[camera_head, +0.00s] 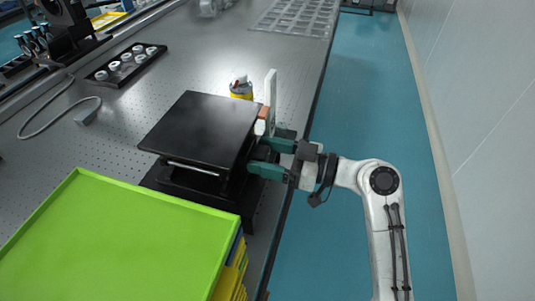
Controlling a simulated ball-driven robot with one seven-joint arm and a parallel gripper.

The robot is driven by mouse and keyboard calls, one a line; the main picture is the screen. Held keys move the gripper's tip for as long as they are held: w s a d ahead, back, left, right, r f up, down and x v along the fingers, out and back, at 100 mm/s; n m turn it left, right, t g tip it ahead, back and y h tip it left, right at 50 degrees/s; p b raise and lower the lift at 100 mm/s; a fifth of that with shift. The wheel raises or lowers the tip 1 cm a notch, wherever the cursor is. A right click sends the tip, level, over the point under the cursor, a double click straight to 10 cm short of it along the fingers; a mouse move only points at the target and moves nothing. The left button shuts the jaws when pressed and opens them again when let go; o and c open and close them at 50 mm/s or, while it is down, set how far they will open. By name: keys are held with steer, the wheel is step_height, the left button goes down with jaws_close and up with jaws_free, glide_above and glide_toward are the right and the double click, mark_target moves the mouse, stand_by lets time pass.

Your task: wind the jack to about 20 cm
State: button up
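The jack has a black square top plate (205,124) and stands on the optical table near its right edge. Its lower part (196,183) shows partly below the plate; the green tray hides some of the base. My gripper (258,155) reaches in from the right at the jack's right side, just under the plate's edge. Its two teal fingers are spread apart, one farther back and one nearer. The knob is not clearly seen between them, and I cannot tell whether the fingers touch it. A white upright scale (271,95) with an orange marker (264,112) stands just behind the gripper.
A green tray (110,235) on yellow and blue trays fills the front left. A yellow container (241,90) stands behind the jack. A black rack of round parts (125,64) and a cable (62,97) lie at left. The blue floor (365,90) is clear on the right.

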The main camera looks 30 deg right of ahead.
steer(key=b+v, duration=0.1)
steer(key=v, duration=0.9)
steer(key=shift+s+d, duration=0.25)
steer(key=shift+d, duration=0.05)
stand_by(0.4)
step_height(320, 180, down, 9)
steer(key=s+a+m+g+h+p, duration=0.1)
steer(key=s+a+m+g+h, duration=0.1)
steer(key=m+g+h, duration=0.1)
steer(key=s+d+f+m+g+h+p, duration=0.1)
steer(key=s+f+g+h, duration=0.3)
steer(key=s, duration=0.5)
steer(key=s+d+f+m+g+h+p, duration=0.1)
steer(key=s+f+m+g+h+p, duration=0.2)
steer(key=s+f+h, duration=0.3)
steer(key=s+m+g, duration=0.1)
steer(key=s, duration=0.1)
steer(key=shift+s+d+m+g, duration=0.15)
steer(key=shift+s+m+g, duration=0.15)
steer(key=shift+s+g, duration=0.1)
